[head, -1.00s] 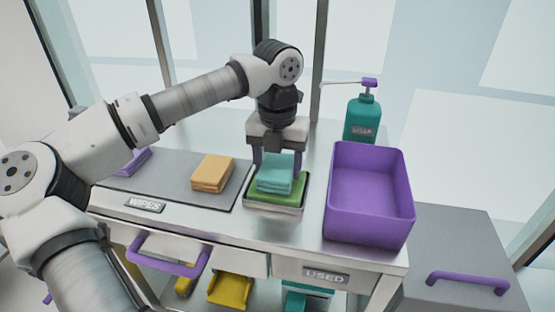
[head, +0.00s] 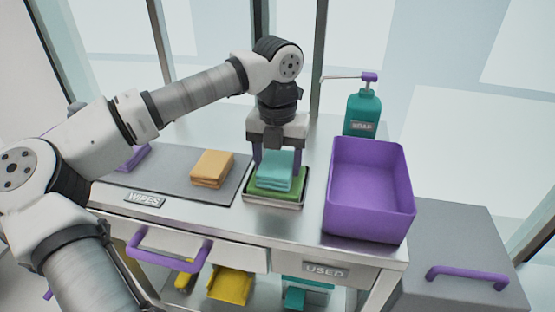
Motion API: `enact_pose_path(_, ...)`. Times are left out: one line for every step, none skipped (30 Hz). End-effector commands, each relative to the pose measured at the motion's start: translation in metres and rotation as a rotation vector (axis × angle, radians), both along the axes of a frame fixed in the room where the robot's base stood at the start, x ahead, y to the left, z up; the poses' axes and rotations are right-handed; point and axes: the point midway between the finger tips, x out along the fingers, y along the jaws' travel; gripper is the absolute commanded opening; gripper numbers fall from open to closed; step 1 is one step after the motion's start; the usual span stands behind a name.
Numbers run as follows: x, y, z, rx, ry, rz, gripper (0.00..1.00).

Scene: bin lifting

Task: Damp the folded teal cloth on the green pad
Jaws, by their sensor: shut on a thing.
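The folded teal cloth (head: 276,172) is at the green pad (head: 262,186), over its middle. The pad sits in a shallow metal tray (head: 275,203) near the front edge of the counter. My gripper (head: 277,163) points down from above and is shut on the teal cloth, with a finger at each side of it. The cloth looks level and appears to touch the pad, though the contact beneath it is hidden.
An orange folded cloth (head: 212,168) and a purple cloth (head: 134,158) lie on the grey WIPES mat (head: 180,187) to the left. A purple bin (head: 370,215) stands close on the right, with a teal soap bottle (head: 362,113) behind it. A purple drawer handle (head: 168,257) juts out in front.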

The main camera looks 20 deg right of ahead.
Motion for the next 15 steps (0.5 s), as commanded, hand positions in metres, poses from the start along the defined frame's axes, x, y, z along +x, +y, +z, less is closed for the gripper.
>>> enact_pose_path(0.0, 0.0, -0.0012, 0.0, 0.0, 0.0, 0.43)
enact_pose_path(0.0, 0.0, -0.0016, 0.0, 0.0, 0.0, 0.43)
enact_pose_path(0.0, 0.0, -0.002, 0.0, 0.0, 0.0, 0.43)
enact_pose_path(0.0, 0.0001, -0.0024, 0.0, 0.0, 0.0, 0.43)
enact_pose_path(0.0001, 0.0001, -0.0027, 0.0, 0.0, 0.0, 0.43)
enact_pose_path(-0.0001, 0.0001, -0.0032, 0.0, 0.0, 0.0, 0.43)
enact_pose_path(0.0, 0.0001, -0.0036, 0.0, 0.0, 0.0, 0.43)
enact_pose_path(0.0, 0.0001, -0.0039, 0.0, 0.0, 0.0, 0.43)
enact_pose_path(0.0, 0.0001, -0.0044, 0.0, 0.0, 0.0, 0.43)
enact_pose_path(0.0, 0.0001, -0.0048, 0.0, 0.0, 0.0, 0.43)
enact_pose_path(0.0, 0.0001, -0.0051, 0.0, 0.0, 0.0, 0.43)
enact_pose_path(0.0, 0.0001, -0.0056, 0.0, 0.0, 0.0, 0.43)
enact_pose_path(0.0, 0.0001, -0.006, 0.0, 0.0, 0.0, 0.43)
enact_pose_path(0.0, 0.0001, -0.0063, 0.0, 0.0, 0.0, 0.43)
enact_pose_path(0.0, 0.0001, -0.0068, 0.0, 0.0, 0.0, 0.43)
